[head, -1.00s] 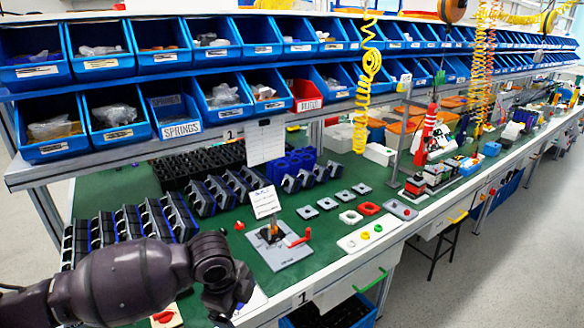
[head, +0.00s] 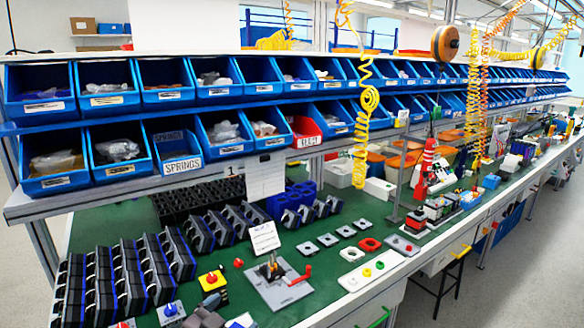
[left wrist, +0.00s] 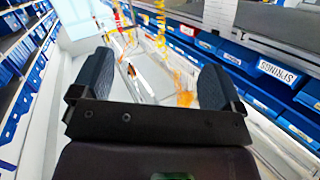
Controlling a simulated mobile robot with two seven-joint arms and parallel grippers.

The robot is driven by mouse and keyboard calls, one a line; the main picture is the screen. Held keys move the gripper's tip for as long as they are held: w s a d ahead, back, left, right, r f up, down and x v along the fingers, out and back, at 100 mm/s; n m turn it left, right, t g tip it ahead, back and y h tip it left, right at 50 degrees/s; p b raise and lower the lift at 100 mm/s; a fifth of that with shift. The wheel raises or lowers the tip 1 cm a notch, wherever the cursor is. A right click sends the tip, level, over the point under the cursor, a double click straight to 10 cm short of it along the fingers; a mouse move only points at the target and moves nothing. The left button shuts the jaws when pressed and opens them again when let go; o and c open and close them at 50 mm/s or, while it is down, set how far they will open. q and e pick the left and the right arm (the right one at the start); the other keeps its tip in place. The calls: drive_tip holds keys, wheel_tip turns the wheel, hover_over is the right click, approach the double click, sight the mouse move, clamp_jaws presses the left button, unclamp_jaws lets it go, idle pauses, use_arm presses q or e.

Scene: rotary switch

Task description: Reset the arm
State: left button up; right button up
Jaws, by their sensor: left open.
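My left gripper (left wrist: 155,72) shows in the left wrist view, its two dark fingers spread wide with nothing between them. No gripper can be made out in the head view. In the head view a yellow box with a red top (head: 212,281) stands on the green bench top at the lower middle. My right gripper is in neither view.
Blue bins (head: 185,150) fill two shelf rows above the green bench (head: 325,235). Black parts (head: 110,275) stand in rows at left. A grey plate fixture with a red handle (head: 278,287) is near the front edge. The wrist view shows blue bins upside down (left wrist: 280,72).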

use_arm(q)
drive_tip(key=s+a+f+n+g+y, duration=0.1)
drive_tip(key=s+a+f+n+y, duration=0.2)
drive_tip(key=s+a+f, duration=0.4)
drive_tip(key=s+a+f+n+g+y, duration=0.1)
drive_tip(key=s+a+f+n+y, duration=0.3)
drive_tip(key=s+a+f, duration=0.4)
drive_tip(key=s+f, duration=0.5)
drive_tip(key=s, duration=0.4)
drive_tip(key=shift+n+g, duration=0.3)
drive_tip(key=shift+g, duration=0.1)
